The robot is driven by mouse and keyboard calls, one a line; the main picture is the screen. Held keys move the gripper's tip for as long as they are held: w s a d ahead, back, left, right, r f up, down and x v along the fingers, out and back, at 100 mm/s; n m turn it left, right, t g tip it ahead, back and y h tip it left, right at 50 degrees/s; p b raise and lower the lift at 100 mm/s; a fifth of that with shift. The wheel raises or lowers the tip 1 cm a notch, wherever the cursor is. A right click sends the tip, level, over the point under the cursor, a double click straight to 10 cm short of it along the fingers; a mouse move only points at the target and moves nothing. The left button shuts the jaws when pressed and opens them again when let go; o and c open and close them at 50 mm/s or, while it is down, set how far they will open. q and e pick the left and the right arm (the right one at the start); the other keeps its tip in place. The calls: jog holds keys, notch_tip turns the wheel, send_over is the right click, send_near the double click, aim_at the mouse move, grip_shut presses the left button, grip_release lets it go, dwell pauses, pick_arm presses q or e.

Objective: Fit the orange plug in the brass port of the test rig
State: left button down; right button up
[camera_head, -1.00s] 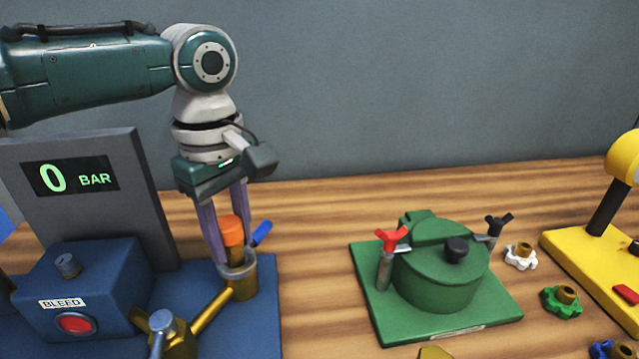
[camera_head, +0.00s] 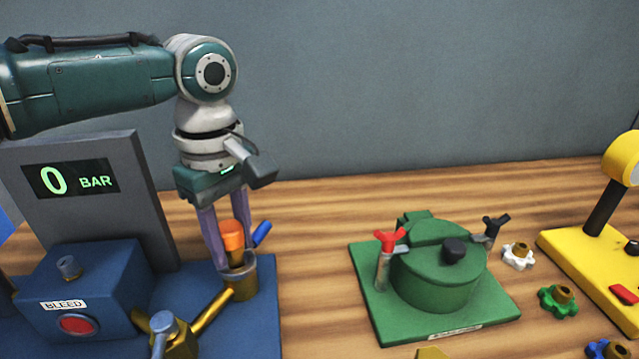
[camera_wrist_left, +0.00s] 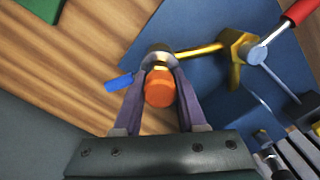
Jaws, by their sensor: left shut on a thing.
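The orange plug (camera_head: 233,236) is upright between the fingers of my left gripper (camera_head: 230,262), which is shut on it. Its lower end is at the mouth of the brass port (camera_head: 241,287), which has a grey collar. The fingers hide how deep it sits. The port stands on the blue base of the test rig (camera_head: 210,335). The left wrist view also shows the orange plug (camera_wrist_left: 160,88), the port (camera_wrist_left: 158,50) beyond it and the left gripper (camera_wrist_left: 160,75) around them. A blue tab (camera_head: 262,233) sticks up beside the port. My right gripper is not in view.
A brass valve (camera_head: 178,340) and pipe join the port. A blue bleed box (camera_head: 85,290) and a display panel (camera_head: 120,205) reading 0 BAR stand left. A green lidded pot (camera_head: 440,280), loose knobs and a yellow stand (camera_head: 590,265) are to the right. Wood between rig and pot is clear.

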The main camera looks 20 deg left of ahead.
pick_arm(q)
jog(key=shift+f, duration=0.7)
jog(key=shift+r, duration=0.1)
jog(key=shift+c, duration=1.9)
grip_release()
notch_tip(320, 180, up, 10)
jog(key=shift+s+f+p, duration=0.1)
jog(key=shift+p, duration=0.75)
